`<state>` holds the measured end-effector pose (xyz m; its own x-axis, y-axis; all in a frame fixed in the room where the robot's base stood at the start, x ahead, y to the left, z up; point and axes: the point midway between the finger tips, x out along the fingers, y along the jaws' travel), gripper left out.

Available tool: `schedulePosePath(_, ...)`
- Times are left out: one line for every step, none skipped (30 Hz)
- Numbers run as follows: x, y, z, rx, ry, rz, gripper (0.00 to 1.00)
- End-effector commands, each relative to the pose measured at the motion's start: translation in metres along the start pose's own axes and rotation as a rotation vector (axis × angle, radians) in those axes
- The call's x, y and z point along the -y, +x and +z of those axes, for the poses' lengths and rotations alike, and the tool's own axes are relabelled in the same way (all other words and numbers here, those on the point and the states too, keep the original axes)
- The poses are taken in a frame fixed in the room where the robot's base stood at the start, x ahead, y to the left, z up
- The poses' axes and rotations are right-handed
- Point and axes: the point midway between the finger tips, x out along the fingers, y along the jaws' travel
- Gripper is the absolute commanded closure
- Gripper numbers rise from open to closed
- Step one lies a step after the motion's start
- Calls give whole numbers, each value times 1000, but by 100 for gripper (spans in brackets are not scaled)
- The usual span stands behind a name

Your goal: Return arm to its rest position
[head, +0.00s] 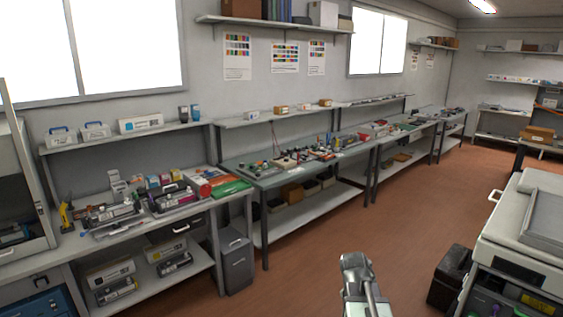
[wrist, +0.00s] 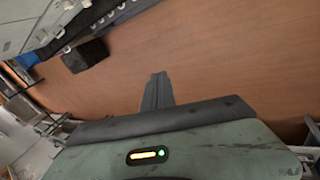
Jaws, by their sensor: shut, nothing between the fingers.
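My arm (head: 362,285) shows at the bottom of the head view, right of centre, over the open floor and away from the benches. In the wrist view my gripper (wrist: 157,90) points out over the brown floor. Its dark fingers are together, with nothing between them. In the head view the fingertips cannot be made out clearly. Several toner cartridges (head: 112,215) lie on the left workbench (head: 75,243), well apart from my arm.
A large printer (head: 520,235) stands at the right, with a black box (head: 450,278) beside it. A grey bin (head: 236,262) stands under the benches at the left. A second bench (head: 265,180) runs along the wall. The brown floor (head: 300,270) between is clear.

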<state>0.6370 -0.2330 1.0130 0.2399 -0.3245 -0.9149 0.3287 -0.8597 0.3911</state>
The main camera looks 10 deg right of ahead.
Motion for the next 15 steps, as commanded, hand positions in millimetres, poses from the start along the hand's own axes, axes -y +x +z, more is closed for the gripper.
schedulePosePath(40, -6, -21, -17, -19, -36, 100)
schedulePosePath(62, -11, -32, -24, -21, -61, 100)
schedulePosePath(91, -18, -44, -29, -22, -96, 100)
schedulePosePath(113, -23, -51, -31, -18, -122, 100)
schedulePosePath(134, -28, -56, -29, -12, -150, 100)
schedulePosePath(160, -35, -60, -21, 2, -186, 100)
schedulePosePath(178, -40, -62, -13, 19, -214, 100)
schedulePosePath(194, -45, -61, 1, 43, -243, 100)
schedulePosePath(212, -51, -56, 30, 95, -286, 100)
schedulePosePath(219, -55, -47, 66, 163, -321, 100)
schedulePosePath(225, -58, -41, 97, 218, -347, 100)
schedulePosePath(231, -60, -36, 130, 276, -371, 100)
schedulePosePath(233, -62, -34, 151, 310, -380, 100)
schedulePosePath(235, -62, -32, 165, 337, -384, 100)
schedulePosePath(236, -63, -31, 178, 360, -383, 100)
